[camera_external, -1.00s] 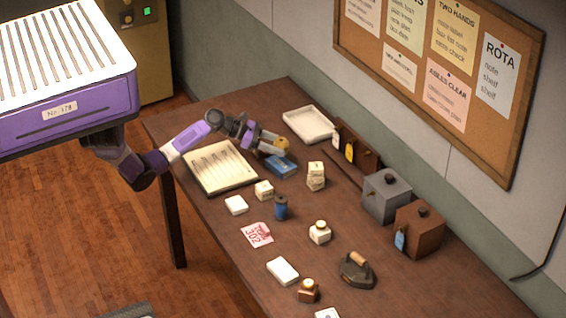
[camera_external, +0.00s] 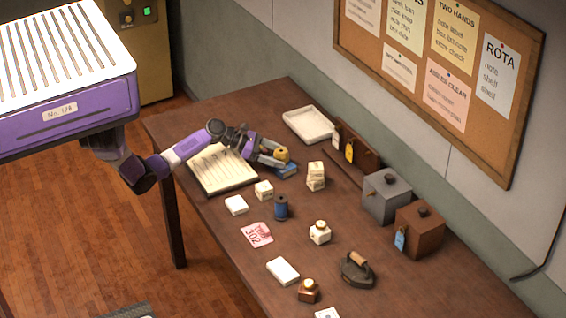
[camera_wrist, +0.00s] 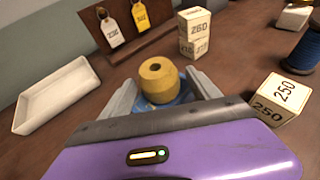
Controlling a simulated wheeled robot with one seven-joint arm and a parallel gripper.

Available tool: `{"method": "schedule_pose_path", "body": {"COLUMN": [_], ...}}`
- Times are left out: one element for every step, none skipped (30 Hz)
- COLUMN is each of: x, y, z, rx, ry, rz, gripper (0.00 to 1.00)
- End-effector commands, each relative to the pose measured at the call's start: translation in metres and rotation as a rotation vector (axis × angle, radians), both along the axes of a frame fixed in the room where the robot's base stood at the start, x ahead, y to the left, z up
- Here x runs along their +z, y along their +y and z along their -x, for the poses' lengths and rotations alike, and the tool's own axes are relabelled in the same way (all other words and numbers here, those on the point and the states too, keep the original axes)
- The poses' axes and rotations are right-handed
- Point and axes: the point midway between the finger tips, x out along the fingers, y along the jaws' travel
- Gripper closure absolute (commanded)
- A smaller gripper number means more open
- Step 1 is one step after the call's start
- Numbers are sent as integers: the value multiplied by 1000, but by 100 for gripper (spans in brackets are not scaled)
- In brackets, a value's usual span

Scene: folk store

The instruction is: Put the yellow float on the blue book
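The yellow float (camera_external: 281,155) sits upright on the blue book (camera_external: 289,170), its hole facing up in the wrist view (camera_wrist: 158,80). Part of the blue book (camera_wrist: 185,97) shows around the float's base there; my gripper hides much of it. My gripper (camera_external: 272,156) is open, with its fingers spread on either side of the float. In the wrist view a gap shows between the float and the right finger.
A ruled pad (camera_external: 222,170) lies under my arm. A white tray (camera_external: 308,125) and a brown tag rack (camera_external: 358,150) stand behind. Stacked cream blocks (camera_external: 316,176), another cream block (camera_external: 264,190) and a blue spool (camera_external: 281,208) are nearby.

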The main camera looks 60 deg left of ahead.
Motion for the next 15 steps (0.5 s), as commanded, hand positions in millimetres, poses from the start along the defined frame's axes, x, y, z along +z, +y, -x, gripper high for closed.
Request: {"method": "schedule_pose_path", "body": {"x": [0, 0, 0, 0, 0, 1, 3, 4, 5, 5, 6, 9, 11, 13, 16], "y": [0, 0, 0, 0, 0, 0, 0, 0, 2, 4, 6, 9, 12, 16, 20], "z": [0, 0, 0, 0, 0, 0, 0, 0, 2, 4, 8, 12, 17, 21, 27], "rx": [0, 0, 0, 0, 0, 0, 0, 0, 1, 1, 3, 3, 4, 5, 5], "ry": [0, 0, 0, 0, 0, 0, -1, -1, -1, -1, -1, -2, -2, -4, -3], "rz": [0, 0, 0, 0, 0, 0, -1, -1, 0, 0, 0, 0, 1, 0, 1], "gripper": [29, 29, 29, 29, 29, 29, 29, 29, 29, 29, 29, 29, 29, 29, 29]}}
